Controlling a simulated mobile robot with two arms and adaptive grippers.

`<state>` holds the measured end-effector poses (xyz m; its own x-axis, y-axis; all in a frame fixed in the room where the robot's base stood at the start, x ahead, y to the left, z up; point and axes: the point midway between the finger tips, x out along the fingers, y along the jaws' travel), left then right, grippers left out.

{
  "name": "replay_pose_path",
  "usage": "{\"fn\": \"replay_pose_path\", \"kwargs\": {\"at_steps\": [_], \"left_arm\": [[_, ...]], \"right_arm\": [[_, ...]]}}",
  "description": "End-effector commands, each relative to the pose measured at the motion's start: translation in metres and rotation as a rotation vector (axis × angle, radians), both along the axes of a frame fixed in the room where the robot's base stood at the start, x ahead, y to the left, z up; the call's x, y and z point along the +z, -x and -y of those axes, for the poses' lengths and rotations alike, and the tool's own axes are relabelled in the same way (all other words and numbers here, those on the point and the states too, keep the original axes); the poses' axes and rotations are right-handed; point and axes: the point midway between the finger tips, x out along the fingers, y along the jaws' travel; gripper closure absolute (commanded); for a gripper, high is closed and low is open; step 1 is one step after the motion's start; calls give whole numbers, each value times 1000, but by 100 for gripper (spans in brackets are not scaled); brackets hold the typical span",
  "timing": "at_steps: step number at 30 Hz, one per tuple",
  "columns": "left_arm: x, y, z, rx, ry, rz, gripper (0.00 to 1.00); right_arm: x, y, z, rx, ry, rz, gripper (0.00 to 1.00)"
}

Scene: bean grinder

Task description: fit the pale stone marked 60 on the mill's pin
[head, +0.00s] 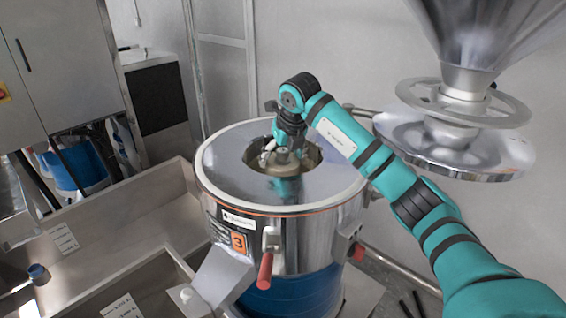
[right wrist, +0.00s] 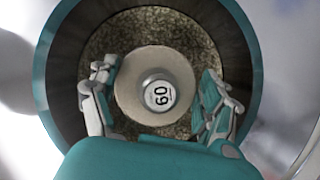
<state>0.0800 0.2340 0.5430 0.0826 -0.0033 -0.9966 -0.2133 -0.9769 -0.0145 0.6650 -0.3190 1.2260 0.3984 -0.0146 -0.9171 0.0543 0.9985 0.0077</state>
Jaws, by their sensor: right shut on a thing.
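The pale stone marked 60 (right wrist: 128,78) is a round disc with a grey hub bearing the number. It lies within the mill's round opening in the right wrist view, and a little of it (head: 284,168) shows in the head view. My right gripper (right wrist: 159,74) reaches down into the opening, with one finger at each side of the disc, shut on it. The mill (head: 328,188) is a steel drum with a blue lower part and a 3 label. The pin is hidden under the stone. I cannot tell whether the stone rests on the bottom or hangs above it. My left gripper is not in view.
A steel hopper (head: 478,35) with a wide round plate (head: 490,160) hangs at the right, close to my right arm. A steel trough (head: 110,225) stands at the left. A red-handled lever (head: 265,270) sticks out at the mill's front.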

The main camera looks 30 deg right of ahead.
Motion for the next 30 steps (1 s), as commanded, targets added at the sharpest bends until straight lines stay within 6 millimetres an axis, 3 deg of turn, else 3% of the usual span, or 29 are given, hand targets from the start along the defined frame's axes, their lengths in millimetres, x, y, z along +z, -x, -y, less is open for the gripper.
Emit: {"fn": "replay_pose_path", "kwargs": {"at_steps": [6, 17, 18, 22, 30], "left_arm": [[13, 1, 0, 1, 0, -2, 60], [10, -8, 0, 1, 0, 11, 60], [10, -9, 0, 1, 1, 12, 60], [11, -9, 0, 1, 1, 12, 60], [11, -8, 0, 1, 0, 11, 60]], "right_arm": [[-24, 0, 0, 0, -1, 2, 77], [-30, 0, 0, 0, 0, 4, 77], [-32, 0, 0, 0, 0, 0, 18], [-31, 0, 0, 0, 0, -1, 1], [-30, 0, 0, 0, 0, -1, 0]]}}
